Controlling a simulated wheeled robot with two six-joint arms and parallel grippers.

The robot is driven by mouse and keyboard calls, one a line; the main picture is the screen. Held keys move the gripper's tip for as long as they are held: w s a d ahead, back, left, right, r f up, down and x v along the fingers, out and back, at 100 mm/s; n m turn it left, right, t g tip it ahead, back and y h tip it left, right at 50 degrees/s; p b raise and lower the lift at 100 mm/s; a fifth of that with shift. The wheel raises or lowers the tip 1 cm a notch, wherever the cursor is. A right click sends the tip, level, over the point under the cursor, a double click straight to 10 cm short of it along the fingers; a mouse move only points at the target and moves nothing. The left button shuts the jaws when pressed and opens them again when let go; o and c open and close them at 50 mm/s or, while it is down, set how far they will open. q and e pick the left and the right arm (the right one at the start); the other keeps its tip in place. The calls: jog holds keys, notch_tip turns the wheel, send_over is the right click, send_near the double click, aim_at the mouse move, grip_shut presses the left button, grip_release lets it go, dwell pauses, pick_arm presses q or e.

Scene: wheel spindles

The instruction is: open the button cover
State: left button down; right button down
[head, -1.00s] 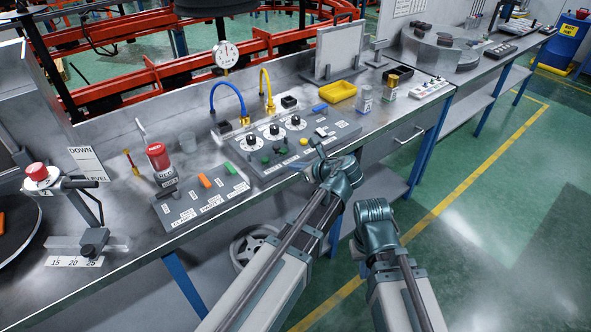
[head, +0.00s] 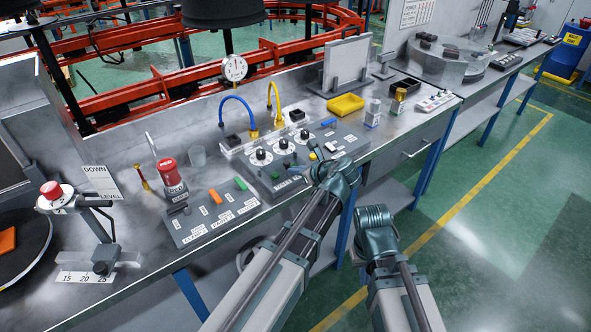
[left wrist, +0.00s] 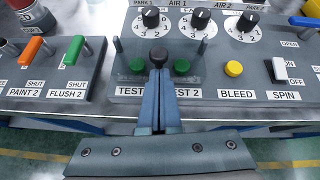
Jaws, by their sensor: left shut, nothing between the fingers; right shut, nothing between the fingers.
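The button cover is a clear lid with a black knob (left wrist: 158,55) at its middle, over two green buttons (left wrist: 181,66) labelled TEST on the grey control panel (left wrist: 222,94). It looks lowered over the buttons. My left gripper (left wrist: 158,76) is shut and empty, its blue fingertips at the knob's near side; I cannot tell whether they touch it. In the head view my left gripper (head: 314,158) is over the front of the panel and hides part of it. My right gripper (head: 374,218) is low in front of the bench, shut, its fingertips hidden.
Dials (left wrist: 151,17) stand behind the cover; a yellow BLEED button (left wrist: 234,69) and the SPIN switch (left wrist: 281,70) are to its right. Orange (left wrist: 31,50) and green levers (left wrist: 74,50) are to its left. Blue (head: 238,104) and yellow hoses (head: 276,102) rise behind the panel.

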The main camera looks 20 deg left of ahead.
pick_arm(q)
jog(key=shift+w+a+r+g+h+p, duration=0.15)
jog(key=shift+r+g+h+p, duration=0.5)
jog(key=shift+p, duration=1)
jog(key=r+p, duration=0.1)
jog(key=p, duration=0.1)
jog(key=r+g+h+p, duration=0.1)
jog(key=p, duration=0.1)
jog(key=w+a+r+h+p, duration=0.1)
jog(key=p, duration=0.2)
jog(key=shift+a+r+g+h, duration=0.1)
jog(key=shift+r+g+h, duration=0.15)
jog(key=a+g+h+p, duration=0.1)
jog(key=p, duration=0.1)
jog(key=w+r+g+h+p, duration=0.1)
jog(key=p, duration=0.1)
jog(key=shift+w+a+r+h+p, duration=0.25)
jog(key=shift+w+a+h+p, duration=0.05)
jog(key=shift+a+h+p, duration=0.1)
jog(key=shift+w+a+r+g+h+p, duration=0.35)
jog(key=shift+w+a+g+h+p, duration=0.2)
jog(key=shift+a+g+h+p, duration=0.3)
jog(key=shift+w+a+r, duration=0.15)
jog(key=shift+w+a, duration=0.35)
jog(key=shift+a, duration=0.1)
jog(key=shift+w+a, duration=0.8)
jog(key=shift+a, duration=0.3)
